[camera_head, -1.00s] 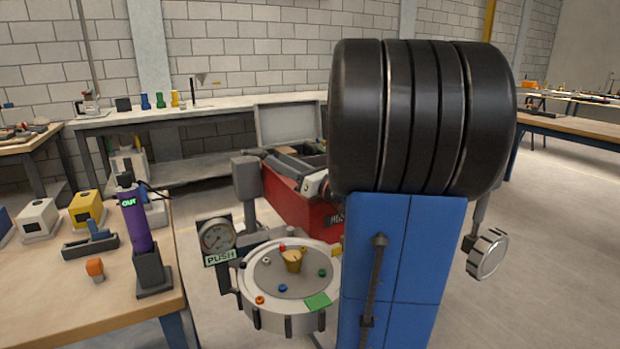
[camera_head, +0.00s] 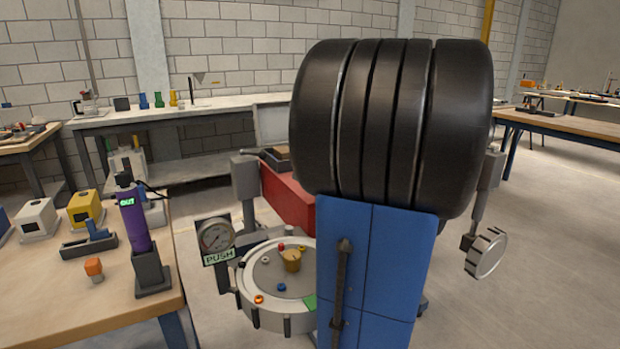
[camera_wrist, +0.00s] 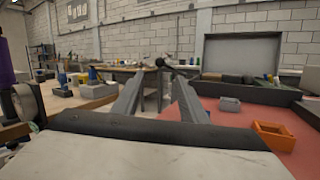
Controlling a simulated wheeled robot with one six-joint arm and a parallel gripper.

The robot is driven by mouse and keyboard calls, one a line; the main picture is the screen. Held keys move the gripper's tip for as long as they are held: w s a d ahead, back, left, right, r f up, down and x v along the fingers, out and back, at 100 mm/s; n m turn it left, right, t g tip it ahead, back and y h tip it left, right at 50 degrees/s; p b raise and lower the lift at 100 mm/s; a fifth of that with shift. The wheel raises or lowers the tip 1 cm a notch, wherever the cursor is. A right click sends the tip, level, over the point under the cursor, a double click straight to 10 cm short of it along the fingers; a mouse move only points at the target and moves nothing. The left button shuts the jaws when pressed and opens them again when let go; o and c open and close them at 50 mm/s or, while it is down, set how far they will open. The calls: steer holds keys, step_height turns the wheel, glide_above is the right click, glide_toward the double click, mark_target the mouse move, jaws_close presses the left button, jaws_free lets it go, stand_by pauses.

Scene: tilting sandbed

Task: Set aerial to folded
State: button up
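In the wrist view, my gripper (camera_wrist: 160,79) is open, its two grey fingers apart. Between and just beyond the fingertips stands a thin dark post with a round black knob (camera_wrist: 160,62); I cannot tell whether it is the aerial, or how far off it is. In the head view, my large black and blue arm links hide the gripper. A purple cylinder (camera_head: 133,222) with a green "OUT" display and a black top stands in a dark holder (camera_head: 151,274) on the left table. Its edge shows in the wrist view (camera_wrist: 5,65). No part is clearly recognisable as an aerial.
A red box (camera_head: 288,195) with a raised lid stands behind the round sandbed (camera_head: 246,298).

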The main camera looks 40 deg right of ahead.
steer(key=shift+w+r, duration=0.1)
steer(key=shift+w, duration=0.05)
steer(key=c, duration=0.8)
steer(key=w+a+r+n+g+y, duration=0.1)
steer(key=w+n+g+y, duration=0.1)
steer(key=n, duration=0.1)
steer(key=w+a+r+n+g+y, duration=0.2)
steer(key=g, duration=0.1)
steer(key=w+a+r+n+g+y, duration=0.2)
steer(key=n+g, duration=0.1)
steer(key=shift+a+n+y, duration=0.15)
steer(key=shift+n+y, duration=0.15)
steer(key=shift+y, duration=0.1)
jaws_close()
step_height(320, 180, up, 16)
steer(key=n+g+h, duration=0.6)
steer(key=g+h, duration=0.4)
glide_above(266, 154)
steer(key=s+d, duration=0.1)
steer(key=s, duration=0.2)
steer(key=x, duration=1.4)
steer(key=shift+w+d, duration=0.15)
steer(key=shift+d, duration=0.05)
